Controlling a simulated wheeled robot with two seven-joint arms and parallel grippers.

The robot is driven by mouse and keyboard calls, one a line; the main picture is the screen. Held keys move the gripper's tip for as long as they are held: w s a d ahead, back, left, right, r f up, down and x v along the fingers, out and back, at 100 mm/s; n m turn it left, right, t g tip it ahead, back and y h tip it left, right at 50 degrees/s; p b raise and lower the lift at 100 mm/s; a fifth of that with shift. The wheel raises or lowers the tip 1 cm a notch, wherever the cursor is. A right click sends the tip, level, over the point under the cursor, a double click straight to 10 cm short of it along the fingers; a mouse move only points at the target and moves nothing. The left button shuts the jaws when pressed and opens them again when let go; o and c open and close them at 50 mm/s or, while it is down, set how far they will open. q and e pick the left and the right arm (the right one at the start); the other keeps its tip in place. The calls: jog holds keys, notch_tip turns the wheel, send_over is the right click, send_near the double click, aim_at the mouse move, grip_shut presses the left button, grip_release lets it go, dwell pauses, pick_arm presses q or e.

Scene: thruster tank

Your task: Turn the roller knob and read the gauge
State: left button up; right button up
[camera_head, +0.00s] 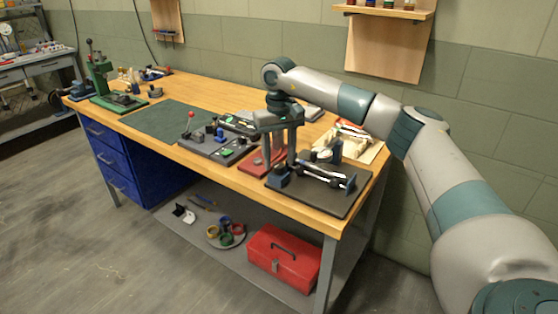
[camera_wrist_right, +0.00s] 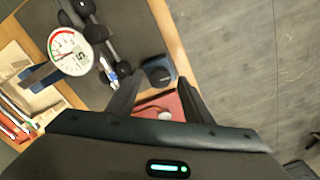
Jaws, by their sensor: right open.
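My right gripper (camera_head: 281,160) hangs fingers down over the front part of the bench, between a red-based fixture (camera_head: 258,162) and a dark board. In the right wrist view its two fingers (camera_wrist_right: 160,105) are apart, with the red base (camera_wrist_right: 150,104) and a small pale round part between and below them. The round white gauge (camera_wrist_right: 70,52) has a green and red scale; its needle reading is too small to tell. The roller assembly (camera_head: 325,176) lies on the dark board (camera_head: 335,203). A dark blue knob-like part (camera_wrist_right: 157,72) stands beside it, ahead of the fingers. My left gripper is not in view.
The wooden bench (camera_head: 190,88) carries a green mat (camera_head: 165,118), a grey lever fixture (camera_head: 203,140) and a green press (camera_head: 98,68). A tray with tools (camera_head: 358,146) lies behind the dark board. A red toolbox (camera_head: 284,258) sits on the lower shelf.

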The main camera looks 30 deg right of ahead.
aim_at(279, 165)
notch_tip(279, 165, up, 4)
jog(key=shift+r+b, duration=0.1)
jog(key=shift+b, duration=0.2)
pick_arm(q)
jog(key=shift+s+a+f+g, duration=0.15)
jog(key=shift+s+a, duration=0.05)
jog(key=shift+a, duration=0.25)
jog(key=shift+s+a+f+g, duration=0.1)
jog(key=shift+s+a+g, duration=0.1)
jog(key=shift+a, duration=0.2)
pick_arm(e)
notch_tip(279, 165, up, 12)
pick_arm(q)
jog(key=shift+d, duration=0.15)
pick_arm(e)
jog(key=shift+r, duration=0.1)
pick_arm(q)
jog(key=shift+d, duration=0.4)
